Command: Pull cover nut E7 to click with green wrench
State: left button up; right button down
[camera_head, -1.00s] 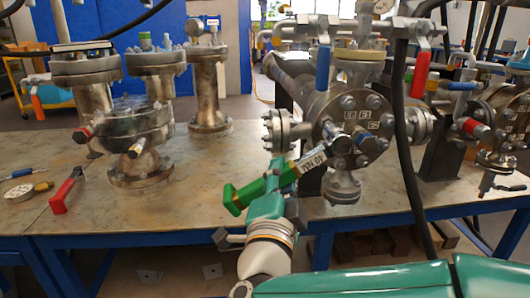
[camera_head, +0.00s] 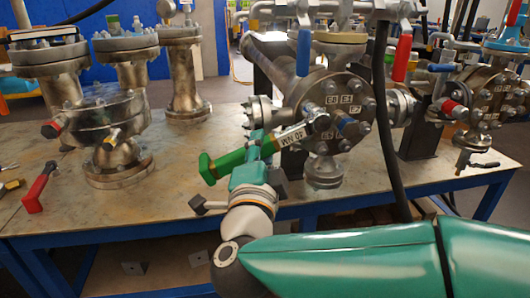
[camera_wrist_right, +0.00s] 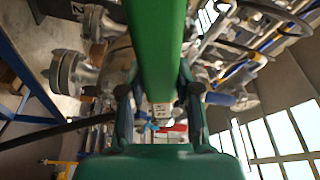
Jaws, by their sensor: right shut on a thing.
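The green wrench (camera_head: 230,158) has a green handle and a white label near its head. My right gripper (camera_head: 266,146) is shut on the wrench, which slants up to the right. In the right wrist view the green handle (camera_wrist_right: 155,45) runs between the fingers of the gripper (camera_wrist_right: 157,108). The cover carries several small number tags (camera_head: 343,99), too small to read surely, so nut E7 cannot be singled out. My left gripper is not in view.
A red valve handle (camera_head: 403,57) and a blue one (camera_head: 304,52) hang above the cover. A black hose (camera_head: 388,140) passes at its right. Flanged vessels (camera_head: 105,135) and a red-handled tool (camera_head: 38,188) are on the left of the bench (camera_head: 190,180).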

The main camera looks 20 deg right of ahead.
jog(key=shift+w+d+r, duration=0.1)
jog(key=shift+w, duration=0.1)
jog(key=shift+w+d, duration=0.25)
jog(key=shift+w, duration=0.7)
